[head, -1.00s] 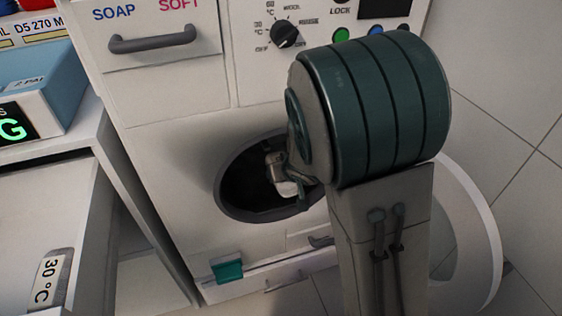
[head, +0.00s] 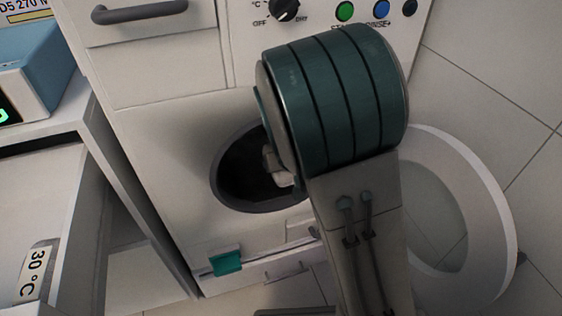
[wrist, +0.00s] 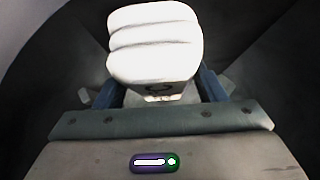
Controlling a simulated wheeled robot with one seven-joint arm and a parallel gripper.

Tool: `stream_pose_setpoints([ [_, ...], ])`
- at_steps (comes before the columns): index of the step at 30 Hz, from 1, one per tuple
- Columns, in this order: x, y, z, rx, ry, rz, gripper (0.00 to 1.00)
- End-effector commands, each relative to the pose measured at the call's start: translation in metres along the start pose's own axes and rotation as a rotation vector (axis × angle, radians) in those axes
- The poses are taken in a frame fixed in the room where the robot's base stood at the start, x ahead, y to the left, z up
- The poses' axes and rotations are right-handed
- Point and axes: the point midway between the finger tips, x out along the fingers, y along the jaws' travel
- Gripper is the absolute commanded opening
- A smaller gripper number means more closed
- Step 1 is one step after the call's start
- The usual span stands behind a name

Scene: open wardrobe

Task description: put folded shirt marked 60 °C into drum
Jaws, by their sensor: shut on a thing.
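A white folded shirt (wrist: 155,42) with stacked folds is between the two blue fingers of my gripper (wrist: 160,88) in the wrist view. My gripper is shut on it. A dark mark shows on its near edge, but I cannot read it. The dark drum (wrist: 265,60) surrounds the shirt and the fingers. The drum's door (head: 490,200) stands wide open to the right.
A white cabinet with an open drawer or shelf labelled 30 °C (head: 36,272) stands at the left. A blue box (head: 28,75) sits on it. A teal latch (head: 226,262) is low on the machine's front. The control knob (head: 285,8) is above.

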Motion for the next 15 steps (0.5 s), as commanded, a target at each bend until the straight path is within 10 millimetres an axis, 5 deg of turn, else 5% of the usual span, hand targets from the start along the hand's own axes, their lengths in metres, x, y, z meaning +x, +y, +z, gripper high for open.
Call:
stream_pose_setpoints([
  [13,0.0085,-0.0005,0.0075,-0.001,0.000,-0.001,0.37],
  [14,0.0085,-0.0005,0.0076,-0.001,0.000,0.000,0.67],
  [15,0.0085,-0.0005,0.0076,-0.001,0.000,0.000,0.78],
])
